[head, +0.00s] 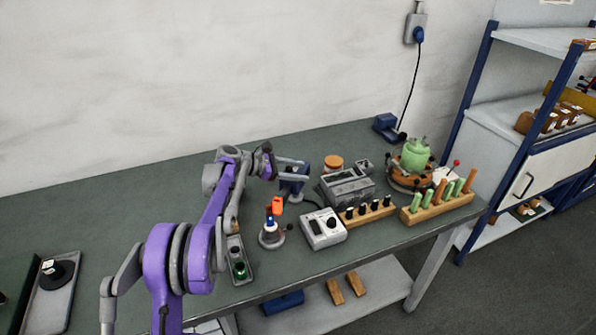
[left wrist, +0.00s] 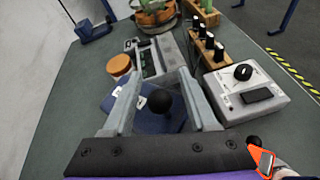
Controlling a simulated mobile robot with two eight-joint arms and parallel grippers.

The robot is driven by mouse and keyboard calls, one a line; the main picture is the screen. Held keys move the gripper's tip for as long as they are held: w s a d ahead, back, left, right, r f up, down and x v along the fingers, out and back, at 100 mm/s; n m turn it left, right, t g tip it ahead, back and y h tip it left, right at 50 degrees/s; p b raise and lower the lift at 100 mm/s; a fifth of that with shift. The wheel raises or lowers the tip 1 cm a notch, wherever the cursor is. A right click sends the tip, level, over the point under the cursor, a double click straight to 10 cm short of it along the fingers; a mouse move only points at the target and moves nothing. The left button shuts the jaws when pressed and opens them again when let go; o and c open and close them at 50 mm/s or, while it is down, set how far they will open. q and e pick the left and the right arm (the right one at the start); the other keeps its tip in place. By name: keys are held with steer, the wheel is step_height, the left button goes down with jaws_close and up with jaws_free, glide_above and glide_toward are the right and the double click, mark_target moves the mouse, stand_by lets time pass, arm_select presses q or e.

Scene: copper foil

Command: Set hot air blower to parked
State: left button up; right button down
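A blue device (left wrist: 143,121) with a black ball knob (left wrist: 161,102) lies under my left gripper; I take it for the hot air blower, but cannot be sure. My left gripper (left wrist: 161,76) is open, with its grey fingers on either side of the knob and gaps beside it. In the head view the purple left arm reaches over the bench from the left, and its gripper (head: 293,172) is at the blue device, partly covering it. Whether the fingers touch anything is hidden. My right gripper is not in view.
A white box with a dial (head: 323,228) and an orange-topped item on a round base (head: 271,236) stand close in front. A grey instrument (head: 347,187), an orange disc (head: 333,162) and wooden racks (head: 437,207) are near. The bench's back left (head: 130,195) is clear.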

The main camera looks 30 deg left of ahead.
arm_select(q)
jaws_close()
stand_by(1.2)
